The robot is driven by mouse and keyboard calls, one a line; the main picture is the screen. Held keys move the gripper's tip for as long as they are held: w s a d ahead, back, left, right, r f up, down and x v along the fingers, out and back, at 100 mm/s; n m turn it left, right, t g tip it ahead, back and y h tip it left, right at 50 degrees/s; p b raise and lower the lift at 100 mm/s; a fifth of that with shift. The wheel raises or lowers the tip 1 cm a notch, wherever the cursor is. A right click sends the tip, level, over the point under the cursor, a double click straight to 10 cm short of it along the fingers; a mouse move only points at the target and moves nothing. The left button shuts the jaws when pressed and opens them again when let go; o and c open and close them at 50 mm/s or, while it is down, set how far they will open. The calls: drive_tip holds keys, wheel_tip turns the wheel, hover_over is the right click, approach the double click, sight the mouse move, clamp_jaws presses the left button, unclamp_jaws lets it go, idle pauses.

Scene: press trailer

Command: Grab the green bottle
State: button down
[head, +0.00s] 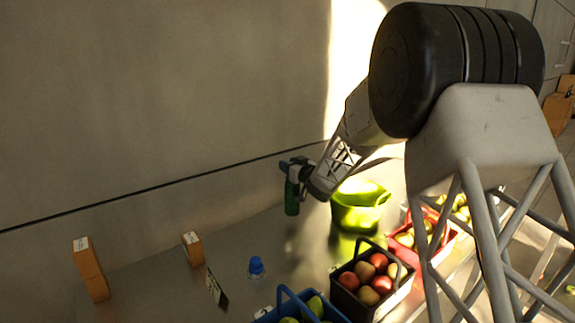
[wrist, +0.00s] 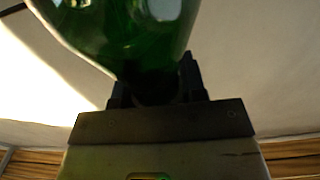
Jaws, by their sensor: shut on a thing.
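The green bottle (head: 292,198) hangs from my gripper (head: 293,168) in the head view, above the grey surface near the back wall. In the wrist view the green glass of the bottle (wrist: 150,35) fills the top middle, and my gripper (wrist: 158,92) is shut around its narrow part. Some of the bottle is hidden behind the fingers or cut off by the wrist view's top edge.
A yellow-green container (head: 358,212) stands right of the bottle. A blue-capped object (head: 256,267) and two orange-brown boxes (head: 91,272) (head: 193,250) stand left.

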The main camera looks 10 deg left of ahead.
drive_tip(key=s+d+r, duration=0.1)
drive_tip(key=s+d, duration=0.2)
drive_tip(key=s, duration=0.8)
drive_tip(key=shift+d, duration=0.35)
drive_tip(key=shift+s, duration=0.1)
drive_tip(key=shift+r, duration=0.1)
